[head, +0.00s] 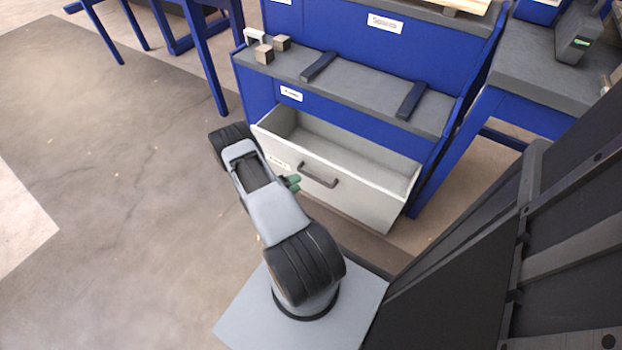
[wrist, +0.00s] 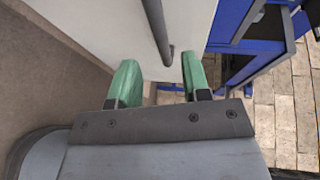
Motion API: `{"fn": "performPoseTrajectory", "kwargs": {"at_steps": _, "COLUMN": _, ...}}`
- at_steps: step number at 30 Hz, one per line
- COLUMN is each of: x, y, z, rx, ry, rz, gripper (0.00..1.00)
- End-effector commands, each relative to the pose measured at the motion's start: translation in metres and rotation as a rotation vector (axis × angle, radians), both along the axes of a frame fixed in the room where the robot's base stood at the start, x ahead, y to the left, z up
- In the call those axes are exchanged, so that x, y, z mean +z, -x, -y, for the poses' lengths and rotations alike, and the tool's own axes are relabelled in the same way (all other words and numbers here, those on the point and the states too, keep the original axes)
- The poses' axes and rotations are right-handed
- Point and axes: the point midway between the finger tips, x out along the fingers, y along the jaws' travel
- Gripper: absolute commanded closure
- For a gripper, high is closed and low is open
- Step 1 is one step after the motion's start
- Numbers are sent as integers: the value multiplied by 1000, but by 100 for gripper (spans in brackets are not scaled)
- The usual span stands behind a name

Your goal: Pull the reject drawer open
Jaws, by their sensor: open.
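The reject drawer (head: 342,195) is pale grey and stands pulled out of the blue cabinet, showing an empty inside. Its dark bar handle (head: 318,176) is on the front panel. In the wrist view the handle (wrist: 157,25) runs down from the top edge and ends just beyond the fingertips, on the pale drawer front (wrist: 187,35). My gripper (head: 293,183) shows its green fingers just left of the handle's left end in the head view. The fingers (wrist: 160,75) are apart with nothing between them. I see no clear contact with the handle.
The blue cabinet (head: 350,130) has a grey shelf with two dark bars (head: 319,67) and small brown blocks (head: 264,53). A blue table (head: 545,75) stands at the right. Open floor (head: 120,200) lies to the left.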

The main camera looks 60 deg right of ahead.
Motion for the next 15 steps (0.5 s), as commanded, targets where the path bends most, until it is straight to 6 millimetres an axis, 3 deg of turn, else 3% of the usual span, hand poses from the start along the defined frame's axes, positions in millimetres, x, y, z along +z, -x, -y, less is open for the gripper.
{"fn": "performPoseTrajectory", "kwargs": {"at_steps": 6, "x": -10, "y": 16, "z": 37, "rx": -3, "ry": 0, "rz": 2, "gripper": 57}}
{"fn": "performPoseTrajectory", "kwargs": {"at_steps": 15, "x": -14, "y": 28, "z": 65, "rx": -2, "ry": 1, "rz": 1, "gripper": 57}}
